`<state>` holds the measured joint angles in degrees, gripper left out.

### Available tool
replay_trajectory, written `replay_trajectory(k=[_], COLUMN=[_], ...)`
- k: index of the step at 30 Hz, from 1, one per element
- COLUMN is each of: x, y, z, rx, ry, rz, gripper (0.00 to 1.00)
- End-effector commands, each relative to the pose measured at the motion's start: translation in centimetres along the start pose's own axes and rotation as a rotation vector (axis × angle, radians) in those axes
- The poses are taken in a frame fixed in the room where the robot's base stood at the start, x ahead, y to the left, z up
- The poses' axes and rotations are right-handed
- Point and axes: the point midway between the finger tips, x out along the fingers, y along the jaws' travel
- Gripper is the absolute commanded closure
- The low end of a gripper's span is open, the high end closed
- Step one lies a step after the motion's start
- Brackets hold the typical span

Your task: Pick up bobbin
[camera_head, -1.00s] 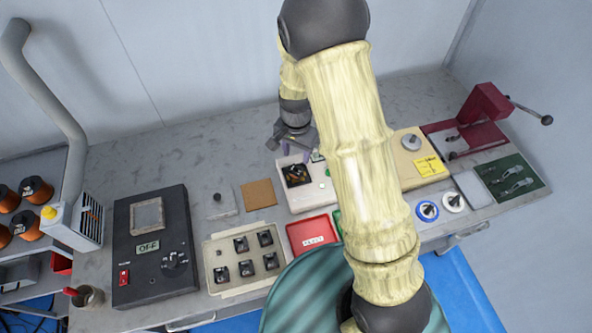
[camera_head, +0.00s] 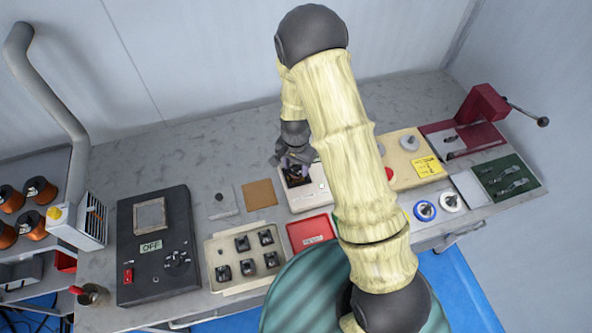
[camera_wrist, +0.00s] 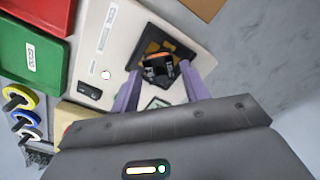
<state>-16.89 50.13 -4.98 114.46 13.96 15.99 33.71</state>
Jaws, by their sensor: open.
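A bobbin (camera_wrist: 158,67), black with a copper-orange winding, sits in the dark square recess of a white device (camera_wrist: 125,30). The device also shows in the head view (camera_head: 303,201), left of my forearm. My gripper (camera_wrist: 160,80) is open, with its two purple fingers on either side of the bobbin's near part in the wrist view. I cannot tell whether the fingers touch it. In the head view my gripper (camera_head: 295,168) is over the recess and hides part of it.
A red tray (camera_head: 311,233) and a tray of several black bobbins (camera_head: 232,284) stand in front. A black box labelled OFF (camera_head: 152,283) is at left. A red press (camera_head: 482,106) stands at right. Bare bench lies behind the brown pad (camera_head: 259,194).

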Motion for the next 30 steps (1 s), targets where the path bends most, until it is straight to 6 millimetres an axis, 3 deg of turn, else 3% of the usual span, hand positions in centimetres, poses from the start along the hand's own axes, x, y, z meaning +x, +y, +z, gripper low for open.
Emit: replay_trajectory(k=[7, 23, 30], x=[2.3, 2.5, 2.5], y=[0.0, 0.0, 0.0], z=[0.0, -0.1, -0.1], rx=[0.001, 0.001, 0.001], ry=[-0.001, 0.001, 0.001], rz=[0.001, 0.0, 0.0], gripper=[0.55, 0.55, 0.92])
